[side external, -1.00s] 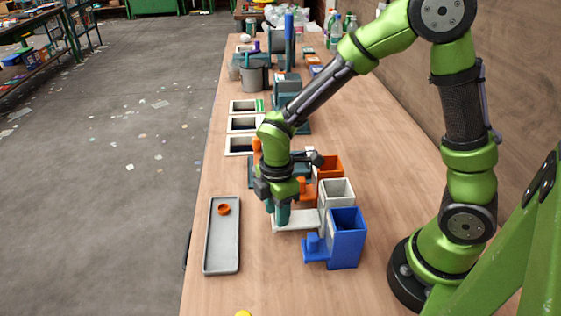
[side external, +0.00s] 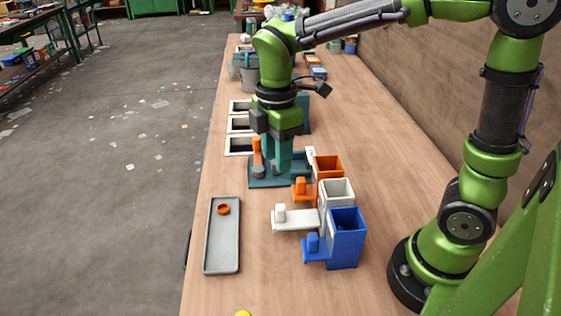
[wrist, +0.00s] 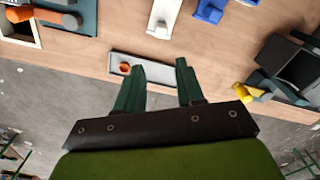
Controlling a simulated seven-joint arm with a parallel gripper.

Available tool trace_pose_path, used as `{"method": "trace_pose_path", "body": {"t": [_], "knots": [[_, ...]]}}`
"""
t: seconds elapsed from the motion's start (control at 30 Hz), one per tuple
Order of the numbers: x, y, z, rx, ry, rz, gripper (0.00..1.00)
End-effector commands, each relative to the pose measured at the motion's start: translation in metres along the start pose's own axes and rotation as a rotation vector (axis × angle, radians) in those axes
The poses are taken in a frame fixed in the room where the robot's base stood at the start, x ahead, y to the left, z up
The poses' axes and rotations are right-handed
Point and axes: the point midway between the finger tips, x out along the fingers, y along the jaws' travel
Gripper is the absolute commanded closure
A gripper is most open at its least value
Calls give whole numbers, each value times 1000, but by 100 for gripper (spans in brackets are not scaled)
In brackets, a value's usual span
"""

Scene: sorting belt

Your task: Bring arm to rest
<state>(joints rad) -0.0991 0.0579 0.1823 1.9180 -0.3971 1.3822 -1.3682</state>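My arm is raised over the workbench, and my gripper (side external: 277,168) hangs pointing down near the teal base (side external: 258,184) with its orange upright part (side external: 257,152). In the wrist view my gripper (wrist: 158,72) has its two teal fingers apart, with nothing between them. The side view does not show whether the fingers touch anything. The orange bin (side external: 328,168), white bin (side external: 337,194) and blue bin (side external: 346,238) stand in a row nearer the camera, each with a small platform at its left.
A grey tray (side external: 222,255) holding a small orange piece (side external: 223,209) lies at the bench's left edge. Several white-framed compartments (side external: 239,145) line the left side farther back. A yellow object (side external: 243,313) shows at the bottom edge. The bench right of the bins is clear.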

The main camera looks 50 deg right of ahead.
Motion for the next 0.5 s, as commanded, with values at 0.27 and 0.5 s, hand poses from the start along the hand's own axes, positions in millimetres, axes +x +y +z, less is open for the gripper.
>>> {"method": "trace_pose_path", "body": {"t": [0.27,0.5], "knots": [[-15,0,0,0,0,1,62],[-14,0,0,4,0,1,62]]}}
